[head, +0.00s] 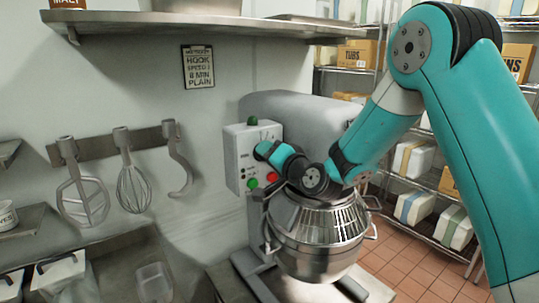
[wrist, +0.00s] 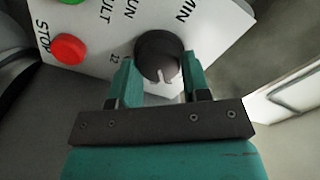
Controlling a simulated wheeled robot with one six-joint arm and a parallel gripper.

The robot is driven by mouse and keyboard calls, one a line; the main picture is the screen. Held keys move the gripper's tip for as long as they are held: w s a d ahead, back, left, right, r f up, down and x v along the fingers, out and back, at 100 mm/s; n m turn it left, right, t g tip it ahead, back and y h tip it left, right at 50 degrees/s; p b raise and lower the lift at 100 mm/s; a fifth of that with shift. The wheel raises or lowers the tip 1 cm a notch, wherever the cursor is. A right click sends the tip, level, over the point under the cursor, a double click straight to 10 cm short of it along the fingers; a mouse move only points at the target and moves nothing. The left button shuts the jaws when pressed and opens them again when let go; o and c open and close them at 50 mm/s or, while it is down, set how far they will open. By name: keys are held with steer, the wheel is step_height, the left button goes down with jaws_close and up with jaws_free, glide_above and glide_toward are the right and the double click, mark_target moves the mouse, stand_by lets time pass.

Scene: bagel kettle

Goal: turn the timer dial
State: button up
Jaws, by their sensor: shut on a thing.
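The timer dial (wrist: 158,52) is a dark round knob on the white control panel (wrist: 208,22), with a pale notch at its lower edge in the wrist view. My gripper (wrist: 159,66) is shut on the dial, with one teal finger on either side of it. In the head view my gripper (head: 262,151) is at the front of the panel (head: 236,146) on the grey mixer and hides the dial. The print "MIN" and "12" shows near the dial.
A red stop button (wrist: 69,48) and a green button (wrist: 70,2) lie left of the dial in the wrist view. The caged steel bowl (head: 318,240) is below my arm. Beaters and a whisk (head: 133,188) hang on the left wall. A shelf (head: 190,24) runs above.

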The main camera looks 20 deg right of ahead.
steer(key=shift+d+f+m+p, duration=0.1)
steer(key=shift+m+p, duration=1.05)
steer(key=shift+m, duration=3.15)
steer(key=o, duration=0.9)
steer(key=shift+f, duration=0.1)
